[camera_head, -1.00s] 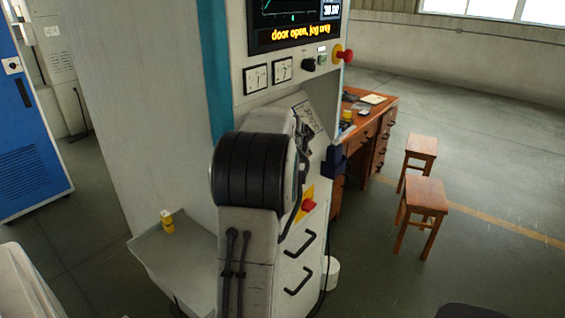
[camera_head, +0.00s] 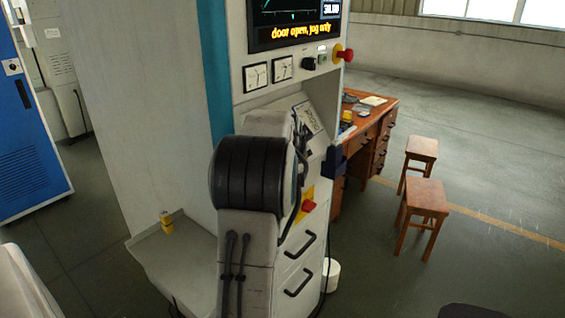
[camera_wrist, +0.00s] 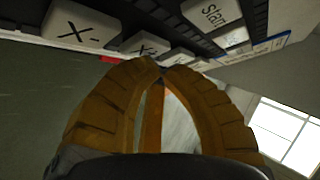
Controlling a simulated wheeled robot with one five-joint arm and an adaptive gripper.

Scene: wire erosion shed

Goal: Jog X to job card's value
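The keys show close up in the wrist view: a white X- key (camera_wrist: 82,28) at upper left, a second X key (camera_wrist: 143,44) beside it, and a Start key (camera_wrist: 209,13) at upper right. In the head view, the machine's screen (camera_head: 293,32) reads "door open, jog only", with a small number at upper right. My arm hides the keys there. I cannot identify the job card.
A red mushroom button (camera_head: 345,54) and two gauges (camera_head: 256,76) sit below the screen. A wooden desk (camera_head: 366,132) and two stools (camera_head: 425,198) stand to the right. A grey tray (camera_head: 180,268) holds a small yellow item (camera_head: 166,223) at lower left.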

